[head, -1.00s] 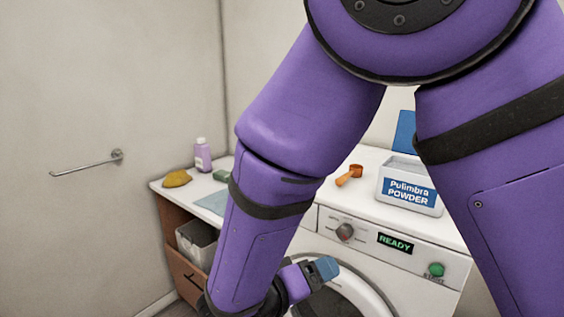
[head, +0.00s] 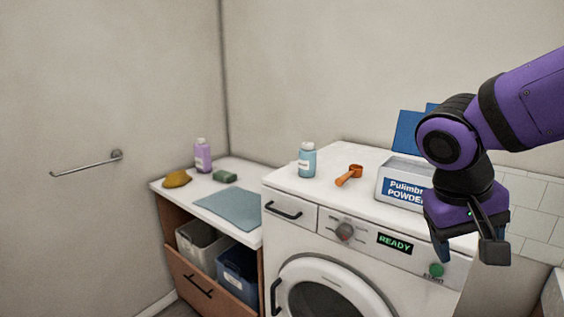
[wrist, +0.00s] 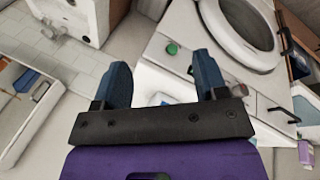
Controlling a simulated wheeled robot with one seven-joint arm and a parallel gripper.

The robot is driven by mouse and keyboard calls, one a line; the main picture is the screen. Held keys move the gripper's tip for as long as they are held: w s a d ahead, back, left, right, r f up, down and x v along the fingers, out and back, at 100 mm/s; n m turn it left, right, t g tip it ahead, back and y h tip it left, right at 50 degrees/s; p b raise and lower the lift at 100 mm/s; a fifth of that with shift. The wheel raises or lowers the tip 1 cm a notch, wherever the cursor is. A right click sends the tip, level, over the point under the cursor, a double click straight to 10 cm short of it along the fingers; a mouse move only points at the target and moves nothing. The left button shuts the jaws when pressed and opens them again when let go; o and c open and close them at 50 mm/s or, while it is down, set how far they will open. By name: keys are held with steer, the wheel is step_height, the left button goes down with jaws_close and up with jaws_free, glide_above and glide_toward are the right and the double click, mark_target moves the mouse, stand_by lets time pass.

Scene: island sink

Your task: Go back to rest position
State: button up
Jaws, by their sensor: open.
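My gripper (head: 468,250) hangs at the right of the head view, in front of the washing machine's right end. Its fingers point down and stand apart, with nothing between them. In the wrist view my gripper (wrist: 162,85) shows two blue fingers with a clear gap. The white washing machine (head: 340,262) has a round door, a knob, a green display reading READY and a green button (head: 436,270). The button also shows in the wrist view (wrist: 172,48), beyond the fingers.
On the machine stand a blue bottle (head: 307,161), an orange scoop (head: 349,175) and a powder box (head: 403,188), partly hidden by my arm. The left counter holds a purple bottle (head: 203,156), a yellow cloth (head: 177,179) and a green sponge (head: 225,176). Bins sit in the open drawer (head: 205,290).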

steer(key=s+d+r+n+t+y, duration=0.1)
steer(key=s+d+r+t+y, duration=0.2)
steer(key=s+r+t+y, duration=0.1)
step_height(320, 180, up, 2)
steer(key=shift+s+d+r+t, duration=0.15)
steer(key=shift+s+t, duration=0.25)
steer(key=shift+s, duration=0.45)
steer(key=shift+c, duration=0.4)
stand_by(1.0)
